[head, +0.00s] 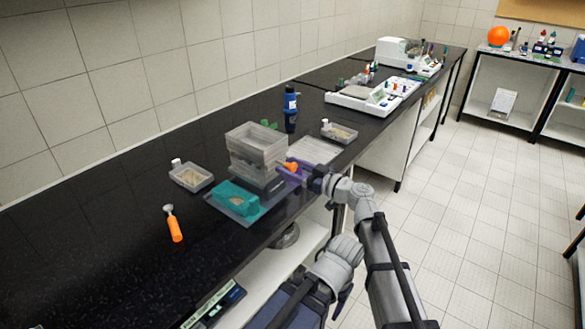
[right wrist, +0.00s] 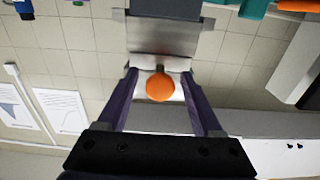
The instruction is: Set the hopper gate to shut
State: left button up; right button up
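A stack of clear, greyish boxes (head: 257,148) stands on the black bench, with a grey base under it. An orange knob (head: 291,166) shows at its right side, and I take it to be the gate's handle. In the right wrist view the round orange knob (right wrist: 160,87) sits at the end of a grey metal plate (right wrist: 162,38). My right gripper (head: 290,172) is at the knob. Its purple fingers (right wrist: 160,76) are open on either side of the knob, with gaps. How far the gate is in is hard to tell.
A teal tray (head: 236,200) is in front of the stack. Small sample boxes (head: 191,177) (head: 340,132), a blue bottle (head: 291,108) and an orange-handled tool (head: 174,226) are on the bench. A light flat panel (head: 315,150) lies right of the stack.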

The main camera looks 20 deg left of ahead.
jog(key=shift+d, duration=0.15)
jog(key=v, duration=0.7)
jog(key=shift+s+d, duration=0.15)
jog(key=shift+d, duration=0.1)
jog(key=s+d+f+m+g+h, duration=0.3)
jog(key=s+d+f+m+h, duration=0.35)
jog(key=d+f, duration=0.65)
jog(key=s+d+f+m+g+h, duration=0.1)
jog(key=s+d+f+m+h, duration=0.35)
jog(key=d, duration=0.55)
jog(key=s+d+f+m+g+h, duration=0.1)
jog(key=s+d+f+m+h, duration=0.25)
jog(key=s+d+h, duration=0.45)
jog(key=s+a+r+n+g+p, duration=0.1)
jog(key=s+a+r+n+p, duration=0.3)
jog(key=a, duration=0.5)
jog(key=shift+r+y+p, duration=0.4)
jog(key=shift+r+p, duration=0.25)
jog(key=shift+p, duration=0.4)
